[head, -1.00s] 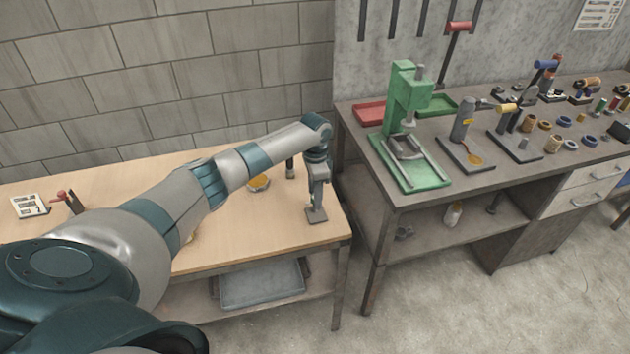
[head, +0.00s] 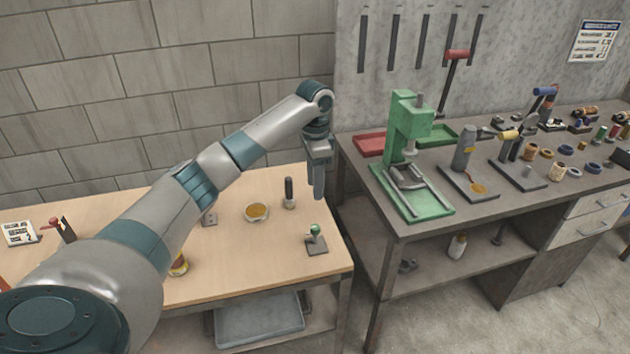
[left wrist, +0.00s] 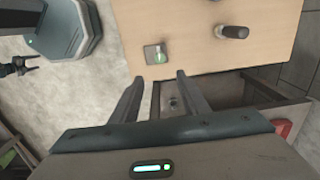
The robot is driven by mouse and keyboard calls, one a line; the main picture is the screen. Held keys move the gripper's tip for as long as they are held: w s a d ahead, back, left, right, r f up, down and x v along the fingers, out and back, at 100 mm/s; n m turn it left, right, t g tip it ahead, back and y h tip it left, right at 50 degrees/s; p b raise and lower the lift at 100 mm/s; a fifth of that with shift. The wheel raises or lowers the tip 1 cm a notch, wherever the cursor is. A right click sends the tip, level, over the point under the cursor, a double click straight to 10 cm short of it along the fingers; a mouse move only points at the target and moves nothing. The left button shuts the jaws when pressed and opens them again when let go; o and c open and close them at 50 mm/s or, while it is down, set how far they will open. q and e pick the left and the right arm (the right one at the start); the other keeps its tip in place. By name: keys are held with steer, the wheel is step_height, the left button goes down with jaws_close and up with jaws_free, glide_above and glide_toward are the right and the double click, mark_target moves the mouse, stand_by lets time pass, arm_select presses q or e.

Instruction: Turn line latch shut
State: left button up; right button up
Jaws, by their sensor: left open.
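The line latch, a small dark plate with a green-topped knob (head: 316,240), sits near the right front corner of the wooden table (head: 270,272). The latch (left wrist: 157,54) also shows in the left wrist view, beyond the fingertips near the table's edge. My left gripper (head: 319,190) hangs above and behind the latch in the head view, pointing down. Its two fingers (left wrist: 158,84) are spread, with nothing between them and apart from the latch. The exact angle of the knob is too small to read. My right gripper does not show clearly in any view.
A dark upright handle (head: 289,192) and a yellow-filled dish (head: 256,212) stand behind and left of the latch. A darker bench (head: 420,222) with a green press (head: 408,130) stands to the right across a narrow gap. The table around the latch is clear.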

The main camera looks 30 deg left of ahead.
arm_select(q)
steer(key=shift+r, duration=1)
